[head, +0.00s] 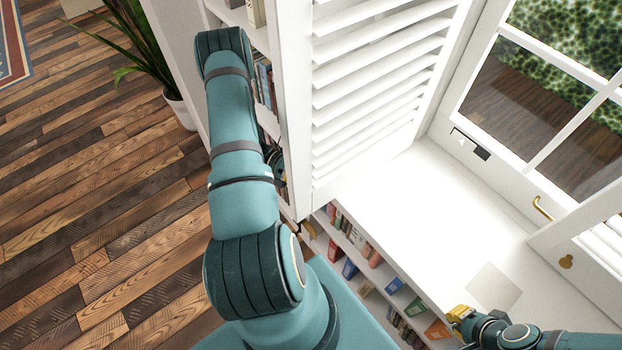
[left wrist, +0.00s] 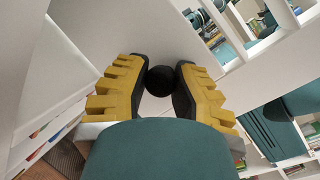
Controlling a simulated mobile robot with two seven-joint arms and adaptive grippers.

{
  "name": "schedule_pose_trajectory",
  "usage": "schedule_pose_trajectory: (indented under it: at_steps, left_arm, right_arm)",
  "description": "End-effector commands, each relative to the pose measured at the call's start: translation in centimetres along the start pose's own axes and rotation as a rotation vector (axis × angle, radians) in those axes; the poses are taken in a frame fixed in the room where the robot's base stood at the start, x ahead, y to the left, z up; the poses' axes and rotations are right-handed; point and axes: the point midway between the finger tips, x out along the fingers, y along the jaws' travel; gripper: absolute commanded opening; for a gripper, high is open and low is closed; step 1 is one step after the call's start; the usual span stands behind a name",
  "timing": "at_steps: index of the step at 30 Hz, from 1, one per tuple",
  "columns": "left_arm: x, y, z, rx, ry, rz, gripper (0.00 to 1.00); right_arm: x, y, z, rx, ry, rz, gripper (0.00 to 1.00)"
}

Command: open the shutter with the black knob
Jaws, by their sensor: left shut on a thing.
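The white louvred shutter (head: 375,85) stands upright at top centre of the head view, beside the window sill. The black knob (left wrist: 160,80) shows in the left wrist view, on a pale surface. My left gripper (left wrist: 160,82) is shut on the knob, with one yellow-and-black finger on each side. In the head view my left arm reaches up beside the shutter's left edge; its gripper and the knob are hidden there. My right gripper (head: 460,313) is low at right in the head view, over the front of the sill; its opening is unclear.
A white sill (head: 400,190) lies below the window (head: 530,100), with a brass handle (head: 543,207) on its frame. Bookshelves (head: 350,245) run below the sill. A potted plant (head: 180,108) stands on the plank floor (head: 90,200) at left. The sill's middle is mostly clear.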

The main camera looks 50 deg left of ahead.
Motion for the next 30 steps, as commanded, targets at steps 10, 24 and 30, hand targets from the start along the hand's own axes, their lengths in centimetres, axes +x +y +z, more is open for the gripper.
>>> schedule_pose_trajectory:
  at_steps: [10, 24, 30]
  left_arm:
    - [-0.1, 0.0, -0.2, -0.003, 0.002, 0.004, 0.34]
    - [-0.5, 0.0, 0.0, 0.0, 0.0, 0.002, 0.58]
    - [-3.6, 0.1, -0.1, 0.001, 0.001, 0.005, 0.58]
  right_arm:
    - [0.0, 0.0, 0.0, 0.0, 0.0, 0.0, 0.0]
    - [0.0, 0.0, 0.0, 0.0, 0.0, 0.0, 0.0]
    - [0.0, 0.0, 0.0, 0.0, 0.0, 0.0, 0.0]
